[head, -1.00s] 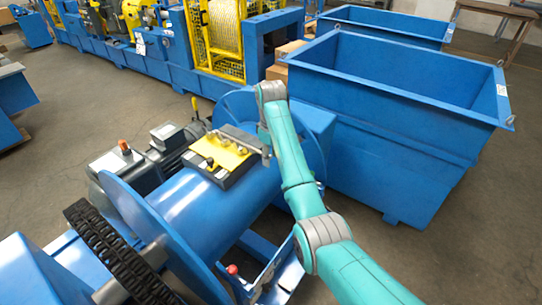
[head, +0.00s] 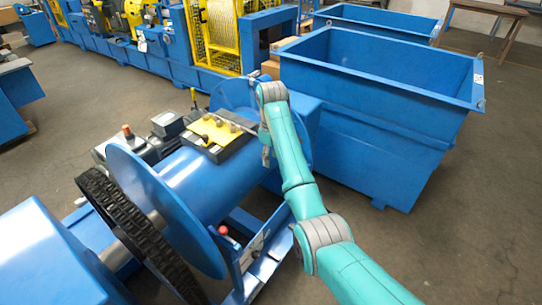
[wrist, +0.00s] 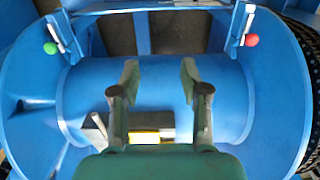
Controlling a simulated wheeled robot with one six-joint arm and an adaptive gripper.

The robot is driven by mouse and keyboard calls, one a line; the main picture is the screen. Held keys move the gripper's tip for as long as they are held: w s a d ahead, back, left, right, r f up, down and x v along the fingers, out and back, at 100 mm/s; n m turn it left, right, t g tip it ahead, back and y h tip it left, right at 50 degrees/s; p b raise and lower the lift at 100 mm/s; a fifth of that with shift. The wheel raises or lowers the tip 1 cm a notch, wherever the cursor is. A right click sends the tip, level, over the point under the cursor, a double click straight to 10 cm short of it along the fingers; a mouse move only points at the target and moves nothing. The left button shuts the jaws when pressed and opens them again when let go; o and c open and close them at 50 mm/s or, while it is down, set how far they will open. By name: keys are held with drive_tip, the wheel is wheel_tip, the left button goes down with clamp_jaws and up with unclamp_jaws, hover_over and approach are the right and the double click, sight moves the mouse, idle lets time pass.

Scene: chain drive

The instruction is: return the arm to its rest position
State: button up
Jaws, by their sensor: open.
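My arm (head: 296,175) reaches from the lower right of the head view to a grey wrist joint beside the blue drum (head: 190,185). My gripper is mostly hidden behind the arm there. In the wrist view my gripper (wrist: 159,72) is open, with two separate fingers and nothing between them. Below them lies the blue drum (wrist: 225,95). A black and yellow block (head: 215,135) sits on top of the drum. It shows partly below the fingers in the wrist view (wrist: 152,134).
A black chain (head: 125,222) runs round a wheel at the drum's left end. A large blue bin (head: 385,125) stands close to the arm on the right. Bare floor lies at lower right.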

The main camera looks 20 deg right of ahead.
drive_tip(key=s+f+m+t, duration=0.1)
drive_tip(key=s+f, duration=0.2)
drive_tip(key=f, duration=0.4)
drive_tip(key=s+a+f+t, duration=0.1)
drive_tip(key=s+f, duration=0.3)
drive_tip(key=f, duration=0.4)
drive_tip(key=s+f+m+t, duration=0.1)
drive_tip(key=s+f, duration=0.2)
drive_tip(key=f, duration=0.4)
drive_tip(key=s+a+f+m+t, duration=0.15)
drive_tip(key=s+f, duration=0.35)
drive_tip(key=s, duration=0.5)
drive_tip(key=s+f+t, duration=0.3)
drive_tip(key=s+f, duration=0.1)
drive_tip(key=s, duration=0.5)
drive_tip(key=s+a+r+m+t, duration=0.1)
drive_tip(key=s+r+t, duration=0.15)
drive_tip(key=s, duration=0.65)
drive_tip(key=s+r+m+t, duration=0.1)
drive_tip(key=s+r, duration=0.2)
drive_tip(key=s, duration=0.6)
drive_tip(key=s+r+m+t, duration=0.1)
drive_tip(key=s+r+t, duration=0.1)
drive_tip(key=s+r, duration=0.5)
drive_tip(key=s+r+t, duration=0.1)
drive_tip(key=s+r, duration=0.7)
drive_tip(key=r, duration=0.7)
drive_tip(key=shift+a+r+m+t, duration=0.2)
drive_tip(key=shift+m+t, duration=0.15)
drive_tip(key=shift+t, duration=0.05)
